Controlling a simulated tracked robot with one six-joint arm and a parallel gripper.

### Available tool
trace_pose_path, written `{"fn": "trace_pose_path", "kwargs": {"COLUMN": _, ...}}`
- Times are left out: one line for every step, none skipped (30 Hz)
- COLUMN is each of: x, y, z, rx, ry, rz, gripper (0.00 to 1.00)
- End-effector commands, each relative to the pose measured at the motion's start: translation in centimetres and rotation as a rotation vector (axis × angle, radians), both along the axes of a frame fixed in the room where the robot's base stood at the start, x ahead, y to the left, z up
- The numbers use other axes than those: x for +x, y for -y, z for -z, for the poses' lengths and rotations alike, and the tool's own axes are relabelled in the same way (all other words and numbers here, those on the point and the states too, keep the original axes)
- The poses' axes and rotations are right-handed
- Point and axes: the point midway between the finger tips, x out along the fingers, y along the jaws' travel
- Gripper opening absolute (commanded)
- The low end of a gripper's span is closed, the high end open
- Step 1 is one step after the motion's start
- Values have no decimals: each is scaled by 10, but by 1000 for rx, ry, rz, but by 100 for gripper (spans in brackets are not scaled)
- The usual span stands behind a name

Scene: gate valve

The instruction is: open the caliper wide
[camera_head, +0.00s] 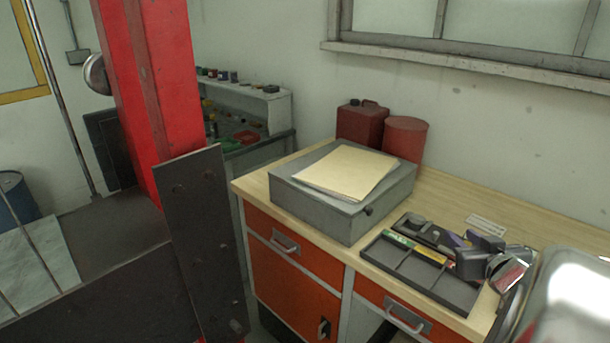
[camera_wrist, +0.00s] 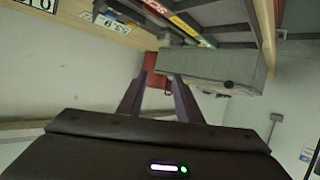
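My gripper (camera_head: 468,243) is over the right part of the dark tray in the head view. In the wrist view its two dark purple-grey fingers (camera_wrist: 160,82) stand apart with nothing between them. I cannot pick out the caliper for certain. A dark grey tool (camera_head: 425,229) lies at the tray's back edge in the head view, partly hidden by my gripper, and may be the caliper. I cannot see whether its jaws are apart.
The compartmented tray (camera_head: 410,271) holds green and red-yellow strips. It sits on the wooden bench top (camera_head: 480,322). Left of it stands a grey box (camera_head: 345,215) with folders (camera_head: 345,170) on top. Red cans (camera_head: 362,124) stand behind. A label (camera_head: 486,225) lies behind the tray.

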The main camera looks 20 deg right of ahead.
Motion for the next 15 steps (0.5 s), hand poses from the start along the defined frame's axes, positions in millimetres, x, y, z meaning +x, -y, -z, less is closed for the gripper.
{"fn": "trace_pose_path", "kwargs": {"x": -10, "y": 2, "z": 8, "rx": 18, "ry": -2, "rz": -10, "gripper": 32}}
{"fn": "trace_pose_path", "kwargs": {"x": -14, "y": 1, "z": 12, "rx": 28, "ry": -3, "rz": -21, "gripper": 32}}
{"fn": "trace_pose_path", "kwargs": {"x": -19, "y": 0, "z": 16, "rx": 38, "ry": -4, "rz": -34, "gripper": 32}}
{"fn": "trace_pose_path", "kwargs": {"x": -22, "y": -1, "z": 19, "rx": 47, "ry": -5, "rz": -44, "gripper": 32}}
{"fn": "trace_pose_path", "kwargs": {"x": -25, "y": -2, "z": 21, "rx": 56, "ry": -4, "rz": -51, "gripper": 32}}
{"fn": "trace_pose_path", "kwargs": {"x": -27, "y": -4, "z": 24, "rx": 64, "ry": -5, "rz": -61, "gripper": 32}}
{"fn": "trace_pose_path", "kwargs": {"x": -29, "y": -5, "z": 25, "rx": 69, "ry": -5, "rz": -66, "gripper": 32}}
{"fn": "trace_pose_path", "kwargs": {"x": -30, "y": -6, "z": 26, "rx": 73, "ry": -6, "rz": -72, "gripper": 32}}
{"fn": "trace_pose_path", "kwargs": {"x": -31, "y": -7, "z": 27, "rx": 77, "ry": -5, "rz": -76, "gripper": 32}}
{"fn": "trace_pose_path", "kwargs": {"x": -32, "y": -7, "z": 28, "rx": 79, "ry": -5, "rz": -79, "gripper": 32}}
{"fn": "trace_pose_path", "kwargs": {"x": -32, "y": -7, "z": 28, "rx": 81, "ry": -4, "rz": -80, "gripper": 32}}
{"fn": "trace_pose_path", "kwargs": {"x": -32, "y": -8, "z": 28, "rx": 81, "ry": -4, "rz": -81, "gripper": 32}}
{"fn": "trace_pose_path", "kwargs": {"x": -31, "y": -8, "z": 28, "rx": 80, "ry": -5, "rz": -83, "gripper": 32}}
{"fn": "trace_pose_path", "kwargs": {"x": -31, "y": -8, "z": 28, "rx": 80, "ry": -5, "rz": -83, "gripper": 32}}
{"fn": "trace_pose_path", "kwargs": {"x": -31, "y": -8, "z": 28, "rx": 80, "ry": -5, "rz": -83, "gripper": 32}}
